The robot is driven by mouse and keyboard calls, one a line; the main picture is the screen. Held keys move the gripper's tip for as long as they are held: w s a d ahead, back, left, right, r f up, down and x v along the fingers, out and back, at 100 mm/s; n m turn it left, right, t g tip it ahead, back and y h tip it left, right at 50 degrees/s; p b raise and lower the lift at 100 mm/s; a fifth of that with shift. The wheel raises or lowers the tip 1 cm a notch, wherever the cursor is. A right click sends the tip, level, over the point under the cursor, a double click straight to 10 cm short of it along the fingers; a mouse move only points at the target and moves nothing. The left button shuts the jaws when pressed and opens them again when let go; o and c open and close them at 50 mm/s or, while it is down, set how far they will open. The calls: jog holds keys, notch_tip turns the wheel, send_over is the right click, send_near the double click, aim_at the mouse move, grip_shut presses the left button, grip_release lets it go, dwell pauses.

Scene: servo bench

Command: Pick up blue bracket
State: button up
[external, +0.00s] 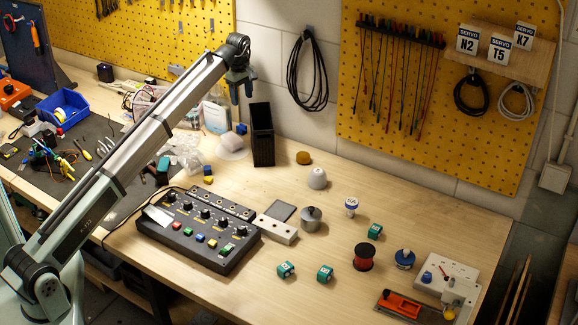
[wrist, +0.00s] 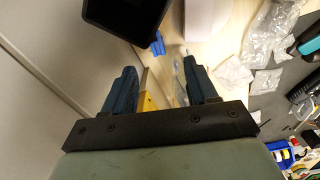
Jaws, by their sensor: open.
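A small blue piece (external: 241,129), which looks like the blue bracket, lies on the bench just left of the tall black bin (external: 262,134). In the wrist view the blue piece (wrist: 157,44) shows beyond my fingertips, beside the dark bin (wrist: 125,12). Its exact shape is too small to tell. My gripper (external: 242,97) hangs fingers-down above the blue piece, clearly apart from it. In the wrist view my gripper (wrist: 160,68) has its two dark blue fingers spread, with nothing held between them.
The black bin stands close right of the blue piece, with the wall behind. Clear plastic bags (external: 187,150) and a white roll (external: 231,142) lie nearby. A black control box (external: 198,228) sits in front. Bare bench (external: 420,215) lies to the right.

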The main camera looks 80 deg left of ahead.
aim_at(244, 130)
jog(key=shift+n, duration=0.5)
jog(key=f, duration=0.4)
jog(key=a+f, duration=0.1)
jog(key=f, duration=0.9)
jog(key=shift+w+a+f, duration=0.1)
jog(key=shift+w+a, duration=0.3)
grip_shut()
